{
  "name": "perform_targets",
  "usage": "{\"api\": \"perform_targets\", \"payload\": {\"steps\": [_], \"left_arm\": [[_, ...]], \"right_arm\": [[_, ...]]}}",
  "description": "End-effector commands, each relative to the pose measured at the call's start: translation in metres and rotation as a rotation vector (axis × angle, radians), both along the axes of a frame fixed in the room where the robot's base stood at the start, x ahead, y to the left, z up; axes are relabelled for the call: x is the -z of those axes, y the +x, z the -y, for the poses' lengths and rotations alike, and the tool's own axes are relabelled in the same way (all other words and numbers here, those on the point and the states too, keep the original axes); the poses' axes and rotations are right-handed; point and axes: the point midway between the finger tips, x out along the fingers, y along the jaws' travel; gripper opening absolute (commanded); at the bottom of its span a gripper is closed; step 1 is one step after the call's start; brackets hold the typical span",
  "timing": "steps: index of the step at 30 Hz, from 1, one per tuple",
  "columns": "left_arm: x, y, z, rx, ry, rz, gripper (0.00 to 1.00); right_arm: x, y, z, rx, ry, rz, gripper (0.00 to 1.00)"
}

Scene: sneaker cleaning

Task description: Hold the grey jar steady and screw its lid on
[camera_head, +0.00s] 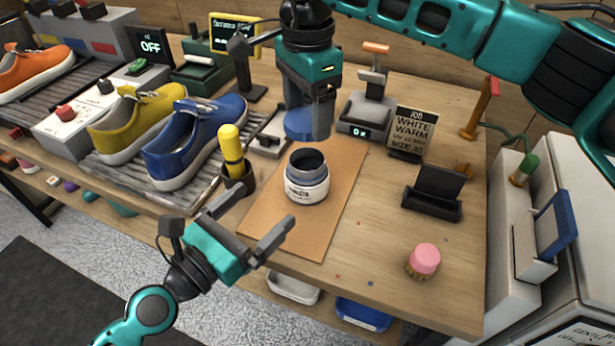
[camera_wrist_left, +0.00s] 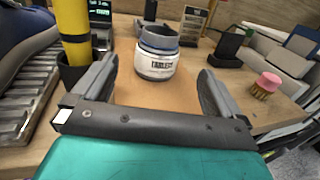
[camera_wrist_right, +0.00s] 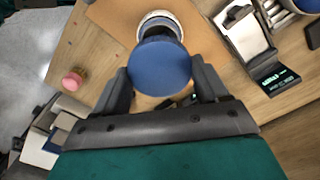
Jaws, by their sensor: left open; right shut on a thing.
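The grey jar (camera_head: 307,187) with a white label stands upright and open on a brown mat (camera_head: 342,196). It also shows in the left wrist view (camera_wrist_left: 155,66), ahead of the fingers. The blue lid (camera_head: 298,125) is held by my right gripper (camera_head: 318,118), above and behind the jar and apart from it. In the right wrist view the lid (camera_wrist_right: 160,68) sits between the fingers and covers part of the jar. My left gripper (camera_head: 247,222) is open and empty, in front of the jar and to its left, not touching it.
A yellow-handled tool (camera_head: 231,150) stands in a dark cup just left of the jar. Blue (camera_head: 195,142) and yellow (camera_head: 137,122) sneakers stand further left. A scale (camera_head: 366,112), a sign (camera_head: 411,132), a black stand (camera_head: 433,193) and a pink-topped brush (camera_head: 424,260) are at right.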

Motion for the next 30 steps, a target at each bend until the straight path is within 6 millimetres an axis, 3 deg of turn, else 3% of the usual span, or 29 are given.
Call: {"api": "perform_targets", "payload": {"steps": [8,21,30], "left_arm": [[-0.001,0.023,0.017,-0.002,-0.005,0.002,1.00],[-0.001,0.083,0.063,-0.001,-0.002,0.001,1.00],[0.000,0.095,0.073,0.000,-0.001,0.001,1.00]], "right_arm": [[0.000,0.000,0.000,0.000,0.000,0.000,0.46],[0.000,0.000,0.000,0.000,0.000,0.000,0.46],[0.000,0.000,0.000,0.000,0.000,0.000,0.46]]}}
